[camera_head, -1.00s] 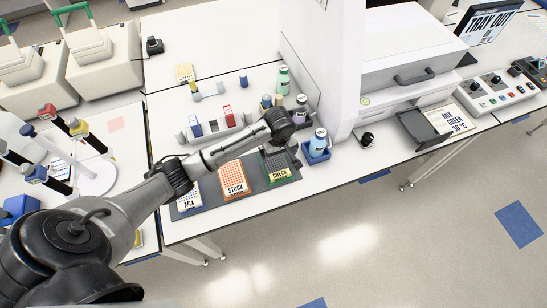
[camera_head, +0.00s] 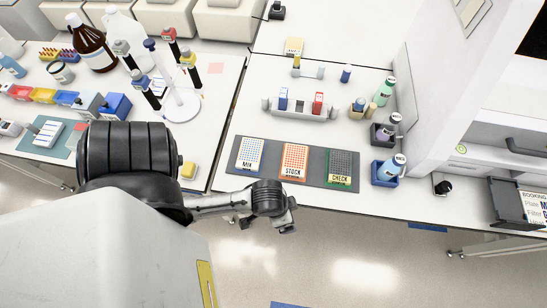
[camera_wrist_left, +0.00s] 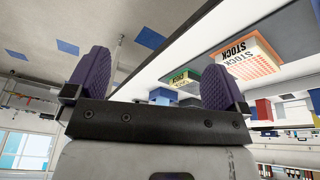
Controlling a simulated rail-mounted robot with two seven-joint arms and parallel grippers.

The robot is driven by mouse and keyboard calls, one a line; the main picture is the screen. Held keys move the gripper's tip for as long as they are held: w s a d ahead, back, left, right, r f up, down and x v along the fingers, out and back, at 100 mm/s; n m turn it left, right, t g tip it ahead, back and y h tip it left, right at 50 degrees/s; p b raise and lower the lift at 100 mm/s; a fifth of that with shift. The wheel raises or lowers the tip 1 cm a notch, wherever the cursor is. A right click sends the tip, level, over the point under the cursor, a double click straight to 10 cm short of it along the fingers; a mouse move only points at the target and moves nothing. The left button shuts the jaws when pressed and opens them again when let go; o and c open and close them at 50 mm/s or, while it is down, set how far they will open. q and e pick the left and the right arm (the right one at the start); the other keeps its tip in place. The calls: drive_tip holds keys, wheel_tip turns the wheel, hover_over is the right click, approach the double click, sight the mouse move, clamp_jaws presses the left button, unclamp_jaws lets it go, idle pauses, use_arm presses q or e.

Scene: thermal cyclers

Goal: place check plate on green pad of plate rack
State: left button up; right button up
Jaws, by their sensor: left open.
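My right gripper is out of view.
Blue bottle holder (camera_head: 385,180) stands right of the rack, with other bottles behind. A white tube stand (camera_head: 300,111) is behind the rack. Floor is free in front of the table.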

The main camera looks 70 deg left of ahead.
use_arm(q)
drive_tip(key=s, duration=0.1)
drive_tip(key=s+r+m, duration=0.1)
drive_tip(key=s, duration=0.1)
drive_tip(key=shift+a+r, duration=0.35)
drive_tip(key=shift+r, duration=0.05)
